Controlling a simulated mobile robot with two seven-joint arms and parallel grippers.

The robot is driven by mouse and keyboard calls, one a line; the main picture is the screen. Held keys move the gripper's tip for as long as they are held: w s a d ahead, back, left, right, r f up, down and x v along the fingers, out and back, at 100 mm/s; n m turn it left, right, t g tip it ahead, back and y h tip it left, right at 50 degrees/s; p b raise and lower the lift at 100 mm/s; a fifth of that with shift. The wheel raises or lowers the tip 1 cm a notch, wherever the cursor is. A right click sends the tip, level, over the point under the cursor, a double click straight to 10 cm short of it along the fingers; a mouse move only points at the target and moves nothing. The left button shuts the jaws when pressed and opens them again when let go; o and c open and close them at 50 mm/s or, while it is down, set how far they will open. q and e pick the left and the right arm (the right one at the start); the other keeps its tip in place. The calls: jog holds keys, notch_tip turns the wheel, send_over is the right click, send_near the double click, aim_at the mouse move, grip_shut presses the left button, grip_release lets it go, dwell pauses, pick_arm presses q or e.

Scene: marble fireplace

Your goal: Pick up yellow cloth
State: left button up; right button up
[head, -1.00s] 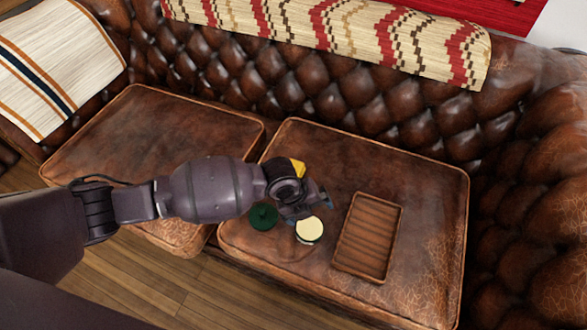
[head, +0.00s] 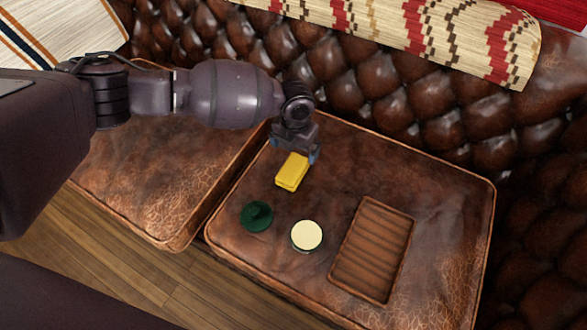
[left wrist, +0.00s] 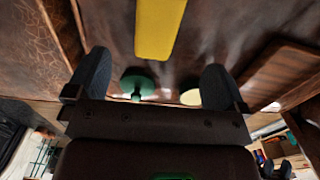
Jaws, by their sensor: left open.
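The yellow cloth (head: 292,172) is a small folded yellow block on the right seat cushion of the brown leather sofa. My left gripper (head: 294,156) is open just behind the cloth in the head view, its fingers pointing down. In the left wrist view the cloth (left wrist: 158,25) shows at the top, beyond and between the two spread fingertips (left wrist: 155,82). Nothing is between the fingers that I can make out. Whether the fingers touch the cloth cannot be told.
A dark green lidded piece (head: 257,216) and a round cream-topped tin (head: 307,236) sit in front of the cloth. A slatted wooden tray (head: 372,250) lies to their right. The tufted backrest (head: 365,110) rises behind. The cushion's right side (head: 450,220) is clear.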

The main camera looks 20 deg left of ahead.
aim_at(292, 168)
pick_arm(q)
notch_tip(292, 168, down, 5)
jog(key=shift+s+r+b, duration=0.1)
jog(key=shift+r+b, duration=0.05)
jog(key=shift+b, duration=0.4)
jog(key=f, duration=0.1)
jog(key=f+b, duration=0.1)
jog(key=f, duration=0.2)
jog(key=shift+s+a+f+b, duration=0.1)
jog(key=shift+s+a+b, duration=0.15)
jog(key=shift+s+b, duration=0.1)
jog(key=shift+w+f, duration=0.1)
jog(key=shift+f, duration=0.25)
jog(key=shift+r, duration=0.1)
jog(key=shift+c, duration=0.3)
jog(key=c, duration=0.9)
